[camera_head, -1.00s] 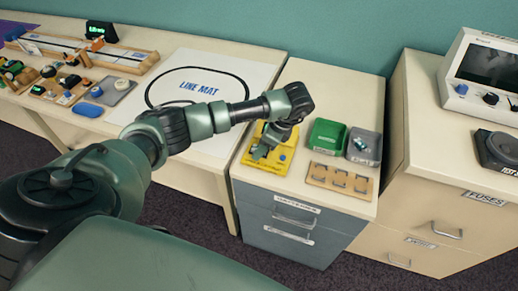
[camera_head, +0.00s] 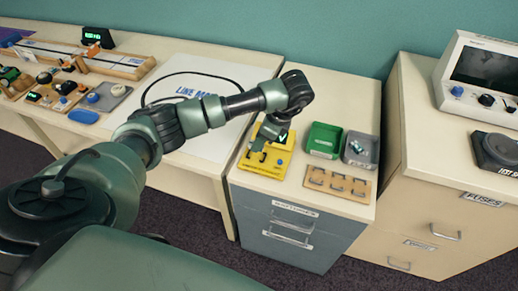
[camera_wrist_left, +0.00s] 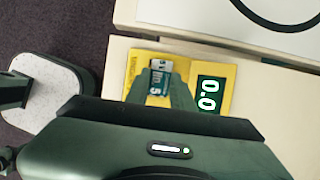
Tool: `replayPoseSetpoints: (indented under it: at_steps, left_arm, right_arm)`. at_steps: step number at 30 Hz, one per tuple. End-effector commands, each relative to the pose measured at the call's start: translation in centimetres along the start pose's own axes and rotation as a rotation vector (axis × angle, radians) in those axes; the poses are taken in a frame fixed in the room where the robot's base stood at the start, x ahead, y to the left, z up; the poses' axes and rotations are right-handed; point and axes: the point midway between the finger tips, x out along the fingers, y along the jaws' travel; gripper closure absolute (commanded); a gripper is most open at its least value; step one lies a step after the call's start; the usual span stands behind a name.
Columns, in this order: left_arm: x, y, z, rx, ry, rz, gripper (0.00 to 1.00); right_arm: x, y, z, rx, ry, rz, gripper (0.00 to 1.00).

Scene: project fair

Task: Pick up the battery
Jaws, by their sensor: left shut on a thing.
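The battery (camera_wrist_left: 157,82), teal and white with printed lettering, shows in the left wrist view between the fingers of my left gripper (camera_wrist_left: 160,92). My left gripper is shut on it. It is over the yellow tester (camera_wrist_left: 191,71), whose dark display reads 0.0. In the head view my left gripper (camera_head: 261,143) is above the yellow tester (camera_head: 262,168) on the cabinet top. The battery is hard to make out there, and I cannot tell how far it is clear of the tester. My right gripper is not in view.
A green bin (camera_head: 323,140), a grey bin (camera_head: 361,148) with small items and a wooden slotted rack (camera_head: 339,183) stand right of the tester. A table with a line mat (camera_head: 195,137) is left. A taller cabinet (camera_head: 436,150) with instruments is right.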

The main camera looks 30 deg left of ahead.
Motion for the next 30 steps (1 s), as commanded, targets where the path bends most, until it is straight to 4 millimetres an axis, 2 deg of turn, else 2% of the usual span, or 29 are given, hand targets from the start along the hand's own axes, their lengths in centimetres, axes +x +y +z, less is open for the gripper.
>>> replayPoseSetpoints:
  at_steps: [4, 6, 12, 16, 21, 30]
  left_arm:
    - [-4.2, -0.2, 1.8, -0.002, 0.001, -0.007, 1.00]
    - [-6.8, -0.2, 3.0, -0.003, -0.002, -0.008, 1.00]
    - [-11.3, -0.1, 4.8, -0.001, -0.001, -0.006, 1.00]
    - [-13.1, -0.1, 5.5, -0.002, -0.001, -0.003, 1.00]
    - [-14.3, 0.0, 6.0, 0.000, -0.001, -0.001, 1.00]
    - [-14.5, 0.0, 6.0, 0.001, -0.001, 0.001, 1.00]
  right_arm:
    - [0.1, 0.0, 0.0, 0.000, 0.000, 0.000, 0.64]
    - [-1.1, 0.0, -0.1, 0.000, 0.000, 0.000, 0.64]
    - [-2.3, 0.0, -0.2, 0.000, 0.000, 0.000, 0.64]
    - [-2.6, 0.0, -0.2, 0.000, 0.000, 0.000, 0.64]
    - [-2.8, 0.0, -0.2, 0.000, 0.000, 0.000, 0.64]
    - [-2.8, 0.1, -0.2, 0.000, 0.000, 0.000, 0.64]
